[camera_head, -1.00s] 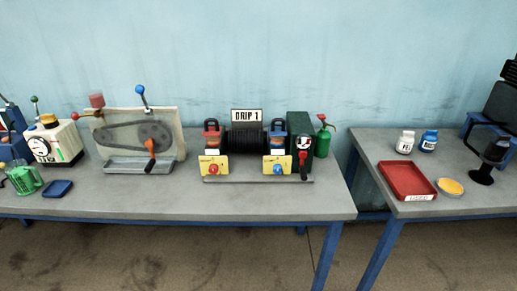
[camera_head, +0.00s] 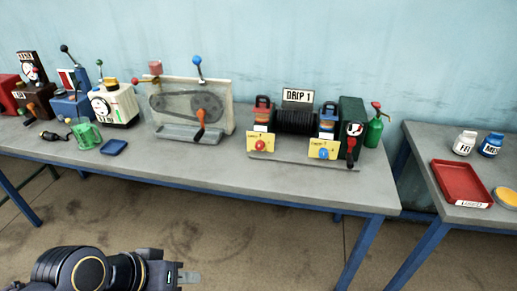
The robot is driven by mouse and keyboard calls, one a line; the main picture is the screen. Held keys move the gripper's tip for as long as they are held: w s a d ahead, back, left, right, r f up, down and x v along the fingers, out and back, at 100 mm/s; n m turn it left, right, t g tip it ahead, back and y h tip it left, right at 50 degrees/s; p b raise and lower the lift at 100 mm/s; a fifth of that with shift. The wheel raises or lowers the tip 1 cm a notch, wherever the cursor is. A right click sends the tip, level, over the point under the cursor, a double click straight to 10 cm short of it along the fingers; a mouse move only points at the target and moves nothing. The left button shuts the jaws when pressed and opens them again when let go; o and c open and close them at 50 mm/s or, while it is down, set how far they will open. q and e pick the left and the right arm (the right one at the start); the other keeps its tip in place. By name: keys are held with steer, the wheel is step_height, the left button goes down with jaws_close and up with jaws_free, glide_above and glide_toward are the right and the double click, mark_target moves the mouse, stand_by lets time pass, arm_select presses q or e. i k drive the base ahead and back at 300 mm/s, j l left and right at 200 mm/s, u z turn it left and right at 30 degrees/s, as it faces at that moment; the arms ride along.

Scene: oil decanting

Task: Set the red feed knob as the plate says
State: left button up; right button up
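The red feed knob (camera_head: 260,146) sits on a yellow card (camera_head: 253,138) at the left front of the drip unit. The plate (camera_head: 298,95) above the unit's black coil reads "DRIP 1". A blue knob (camera_head: 323,153) sits on a second yellow card to the right. My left gripper (camera_head: 188,277) is low at the bottom left, in front of the table and well apart from the red knob. Its grey fingertips show side-on, so I cannot tell whether it is open or shut. My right gripper is out of view.
The belt-drive panel (camera_head: 190,108) with an orange handle stands left of the unit. A dark crank with a red part (camera_head: 353,140) and a green oil can (camera_head: 374,128) stand right. A red tray (camera_head: 462,183) lies on the other table. The front table strip is clear.

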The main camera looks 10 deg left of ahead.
mark_target(260, 144)
steer(key=i+j, duration=0.7)
steer(key=j, duration=0.15)
